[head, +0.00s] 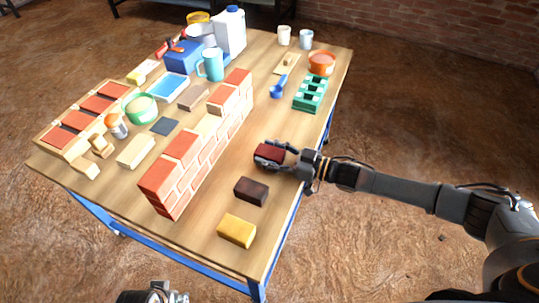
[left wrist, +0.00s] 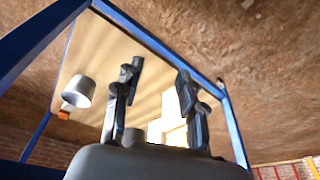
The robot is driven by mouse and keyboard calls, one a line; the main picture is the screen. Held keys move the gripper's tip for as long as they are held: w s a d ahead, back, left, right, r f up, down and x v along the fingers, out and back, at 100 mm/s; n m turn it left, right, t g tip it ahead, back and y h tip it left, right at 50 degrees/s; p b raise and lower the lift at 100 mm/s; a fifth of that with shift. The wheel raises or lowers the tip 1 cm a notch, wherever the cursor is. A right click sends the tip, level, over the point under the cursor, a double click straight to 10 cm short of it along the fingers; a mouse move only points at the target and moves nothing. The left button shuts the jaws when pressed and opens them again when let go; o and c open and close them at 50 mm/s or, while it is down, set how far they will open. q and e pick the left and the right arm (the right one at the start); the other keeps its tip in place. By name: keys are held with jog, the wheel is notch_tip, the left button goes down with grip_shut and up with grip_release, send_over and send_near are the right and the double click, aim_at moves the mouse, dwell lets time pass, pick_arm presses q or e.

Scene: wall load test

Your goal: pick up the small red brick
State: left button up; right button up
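The small red brick (head: 268,154) is dark red and lies near the right edge of the table, right of the brick wall. My right gripper (head: 270,153) reaches in from the right with its fingers around the brick, one on its far side and one on its near side. I cannot tell whether they press on it. The brick looks to be at table height. My left gripper shows partly at the bottom edge of the head view (head: 158,294). In the left wrist view (left wrist: 158,72) its two fingers are apart with nothing between them.
A red brick wall (head: 197,152) runs along the table (head: 205,215). A dark brown brick (head: 251,191) and a yellow brick (head: 237,230) lie nearer the front. Tools and containers crowd the left.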

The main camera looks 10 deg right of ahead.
grip_shut()
jog(key=shift+r, duration=0.15)
